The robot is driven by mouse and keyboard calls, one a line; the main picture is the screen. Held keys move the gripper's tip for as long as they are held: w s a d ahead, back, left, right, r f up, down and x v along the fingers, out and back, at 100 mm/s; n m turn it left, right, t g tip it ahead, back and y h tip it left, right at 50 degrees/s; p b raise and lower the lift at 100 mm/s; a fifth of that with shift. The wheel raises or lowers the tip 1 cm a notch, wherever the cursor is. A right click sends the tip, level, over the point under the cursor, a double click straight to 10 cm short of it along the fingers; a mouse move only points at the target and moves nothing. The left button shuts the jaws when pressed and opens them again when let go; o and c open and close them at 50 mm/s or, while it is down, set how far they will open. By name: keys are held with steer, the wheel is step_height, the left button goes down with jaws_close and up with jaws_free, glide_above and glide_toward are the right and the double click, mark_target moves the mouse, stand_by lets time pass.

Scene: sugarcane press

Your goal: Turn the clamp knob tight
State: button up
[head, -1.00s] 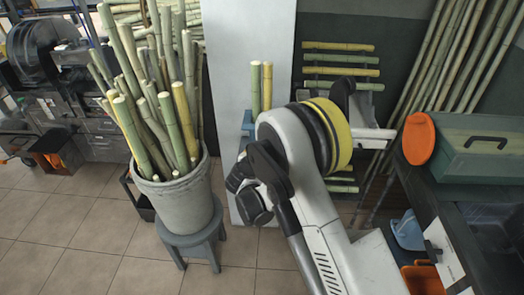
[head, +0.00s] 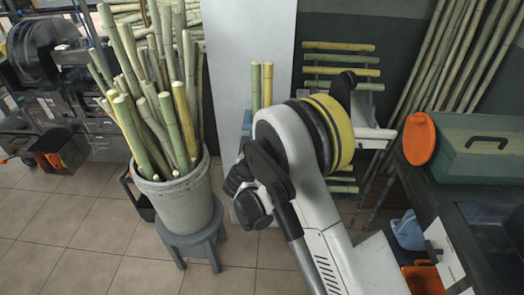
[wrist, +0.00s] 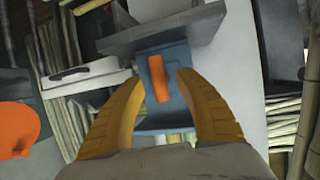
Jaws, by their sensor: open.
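The orange clamp knob (wrist: 158,78) shows in the wrist view as a short upright bar on a blue clamp body (wrist: 180,58). My gripper (wrist: 159,84) has two yellow fingers spread apart, one on each side of the knob. Gaps show between the knob and both fingers in the picture; I cannot tell how far the knob lies beyond the fingertips. In the head view my arm's large white and yellow joint fills the middle, and the knob and my fingers are hidden behind it.
A grey bucket (head: 180,205) full of canes stands on a blue stool (head: 192,241) at left. A green toolbox (head: 485,155) sits on the dark bench at right, beside an orange disc (head: 419,139). Canes lean on the back wall. The tiled floor at lower left is clear.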

steer(key=v, duration=1)
steer(key=shift+s+d, duration=0.1)
steer(key=shift+d, duration=0.05)
